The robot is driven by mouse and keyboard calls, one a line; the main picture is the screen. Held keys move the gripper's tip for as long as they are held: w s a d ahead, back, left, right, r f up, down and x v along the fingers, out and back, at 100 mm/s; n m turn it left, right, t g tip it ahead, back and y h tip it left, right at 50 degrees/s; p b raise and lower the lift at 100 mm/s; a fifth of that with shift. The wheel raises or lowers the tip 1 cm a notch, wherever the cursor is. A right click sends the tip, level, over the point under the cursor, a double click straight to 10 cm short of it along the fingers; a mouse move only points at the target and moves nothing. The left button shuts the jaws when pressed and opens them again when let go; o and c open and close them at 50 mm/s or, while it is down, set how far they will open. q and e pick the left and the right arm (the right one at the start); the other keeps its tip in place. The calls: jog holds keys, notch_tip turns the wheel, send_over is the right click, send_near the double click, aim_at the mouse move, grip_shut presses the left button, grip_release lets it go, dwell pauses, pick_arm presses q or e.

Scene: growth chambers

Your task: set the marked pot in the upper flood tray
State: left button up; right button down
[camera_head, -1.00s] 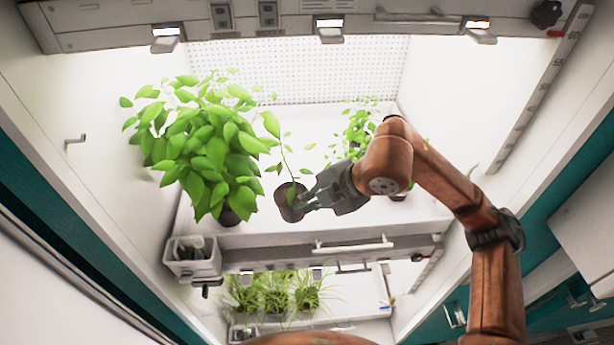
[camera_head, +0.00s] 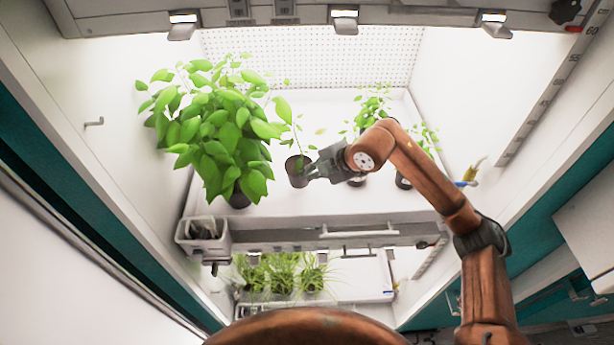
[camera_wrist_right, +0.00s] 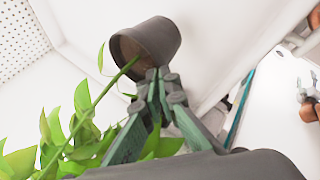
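A small dark pot (camera_head: 298,171) with a thin, sparse-leaved stem is at the upper white tray (camera_head: 275,212), left of centre. My right gripper (camera_head: 310,171) reaches it from the right, its fingers at the pot's rim. In the right wrist view the pot (camera_wrist_right: 155,42) appears tilted, and the fingertips (camera_wrist_right: 159,80) are close together on its rim, shut on it. I cannot tell whether its base touches the tray. No mark shows on it. My left gripper is not in view.
A large leafy plant (camera_head: 215,125) stands close on the left. Smaller plants (camera_head: 372,108) stand right, partly behind my arm. A grey basket (camera_head: 203,237) hangs at the front left. Grassy plants (camera_head: 280,272) are on a lower level. White tray surface is bare between plants.

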aim_at(305, 182)
jog(key=f+p, duration=0.1)
jog(key=f, duration=0.1)
jog(key=w+f+p, duration=0.1)
jog(key=f, duration=0.1)
jog(key=shift+w+f, duration=0.2)
jog(key=shift+f, duration=0.1)
jog(key=shift+f, duration=0.15)
jog(key=c, duration=2.2)
grip_release()
jog(key=shift+o, duration=0.2)
